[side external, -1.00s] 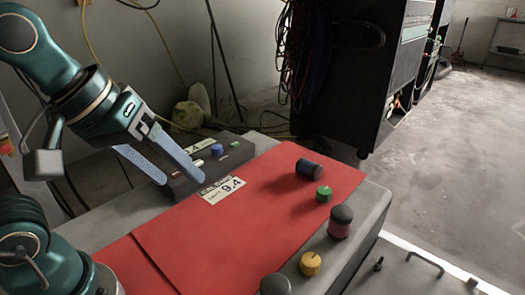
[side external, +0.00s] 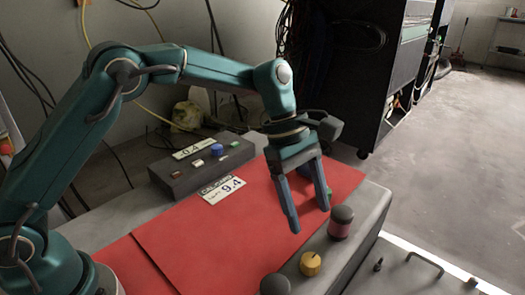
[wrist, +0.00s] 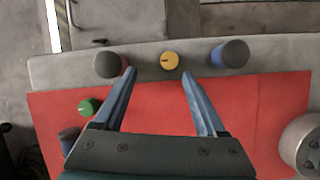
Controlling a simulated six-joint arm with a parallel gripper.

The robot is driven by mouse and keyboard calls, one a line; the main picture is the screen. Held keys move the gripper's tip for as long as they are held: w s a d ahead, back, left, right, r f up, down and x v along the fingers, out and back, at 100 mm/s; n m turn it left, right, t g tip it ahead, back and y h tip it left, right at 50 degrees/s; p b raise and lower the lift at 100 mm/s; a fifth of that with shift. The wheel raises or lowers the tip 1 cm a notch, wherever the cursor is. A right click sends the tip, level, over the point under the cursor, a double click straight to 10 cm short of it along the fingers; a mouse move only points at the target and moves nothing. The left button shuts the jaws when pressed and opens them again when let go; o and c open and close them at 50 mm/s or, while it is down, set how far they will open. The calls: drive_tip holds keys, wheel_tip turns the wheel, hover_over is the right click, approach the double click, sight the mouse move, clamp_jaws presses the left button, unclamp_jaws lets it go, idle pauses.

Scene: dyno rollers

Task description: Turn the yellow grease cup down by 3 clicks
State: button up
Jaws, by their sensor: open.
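The yellow grease cup (side external: 310,263) stands upright on the grey ledge along the red sheet, with a dark pointer mark on its top. It also shows in the wrist view (wrist: 169,60), just past my fingertips and between their lines, nearer the right finger. My gripper (side external: 310,219) is open and empty, its fingers pointing down above the red sheet near the ledge. In the wrist view my gripper (wrist: 158,72) shows both blue fingers spread apart. No contact with the cup is visible.
Dark-topped rollers flank the cup: one with a red band (side external: 341,222) and one at the front edge (side external: 275,285). A green cup (wrist: 88,106) and another roller (wrist: 68,138) lie left in the wrist view.

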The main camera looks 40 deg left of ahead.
drive_tip(key=g, duration=0.1)
hover_over(311, 259)
drive_tip(key=a, duration=0.2)
drive_tip(key=f, duration=0.4)
drive_tip(key=shift+w+a+f, duration=0.1)
drive_tip(key=shift+w+f, duration=0.1)
drive_tip(key=shift+w, duration=0.1)
drive_tip(key=shift+x, duration=2.4)
drive_tip(key=shift+s, duration=0.1)
clamp_jaws()
drive_tip(key=shift+m, duration=0.3)
drive_tip(key=shift+m+g+y, duration=0.3)
drive_tip(key=shift+m+g, duration=0.2)
drive_tip(key=shift+m, duration=0.7)
drive_tip(key=shift+m+g+y, duration=0.3)
drive_tip(key=shift+m+g, duration=0.2)
drive_tip(key=shift+m, duration=0.7)
unclamp_jaws()
